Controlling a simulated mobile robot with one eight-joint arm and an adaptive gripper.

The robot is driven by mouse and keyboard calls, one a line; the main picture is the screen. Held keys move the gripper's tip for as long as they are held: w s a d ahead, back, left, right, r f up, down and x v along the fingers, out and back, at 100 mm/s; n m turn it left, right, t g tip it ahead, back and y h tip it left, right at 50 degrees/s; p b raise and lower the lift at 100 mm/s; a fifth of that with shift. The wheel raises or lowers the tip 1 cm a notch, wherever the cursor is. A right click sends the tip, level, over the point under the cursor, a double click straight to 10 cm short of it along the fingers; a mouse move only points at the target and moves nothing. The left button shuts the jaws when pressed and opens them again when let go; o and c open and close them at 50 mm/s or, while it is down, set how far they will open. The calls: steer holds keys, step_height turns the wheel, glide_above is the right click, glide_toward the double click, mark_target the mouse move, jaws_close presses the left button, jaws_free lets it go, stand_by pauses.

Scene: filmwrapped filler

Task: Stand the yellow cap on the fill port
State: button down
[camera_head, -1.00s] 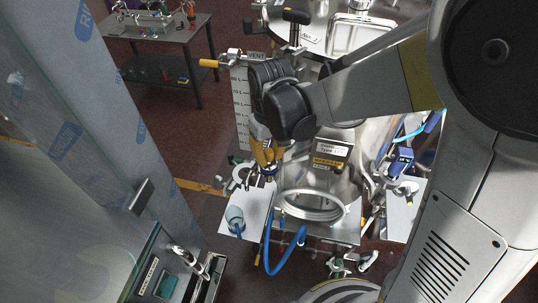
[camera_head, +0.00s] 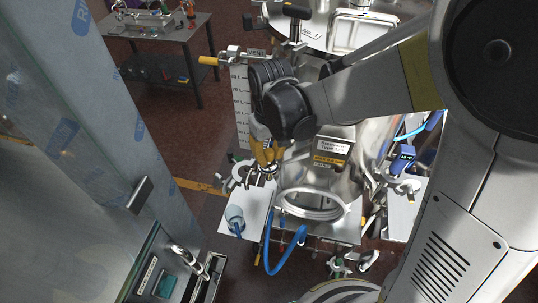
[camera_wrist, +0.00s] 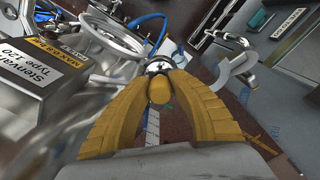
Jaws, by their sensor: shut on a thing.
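My gripper (camera_wrist: 158,70) points down with its yellow fingers closed together at the tips. In the wrist view a small yellow cylinder, which looks like the yellow cap (camera_wrist: 159,91), sits between the fingers. In the head view my gripper (camera_head: 268,165) is left of the steel vessel (camera_head: 335,165), above a white panel (camera_head: 255,200). The fingers hide the cap there. A pale metal fitting (camera_wrist: 161,65) shows just beyond the fingertips in the wrist view. I cannot tell whether it is the fill port or whether the cap touches it.
A round steel ring opening (camera_head: 315,205) is on the vessel's front, with a blue hose (camera_head: 285,252) below it. A film-wrapped cabinet (camera_head: 85,120) stands at left. A side table (camera_head: 165,35) stands farther back.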

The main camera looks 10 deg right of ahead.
steer(key=shift+f, duration=0.2)
stand_by(0.4)
steer(key=c, duration=1.2)
jaws_free()
step_height(320, 180, up, 12)
steer(key=shift+s, duration=0.15)
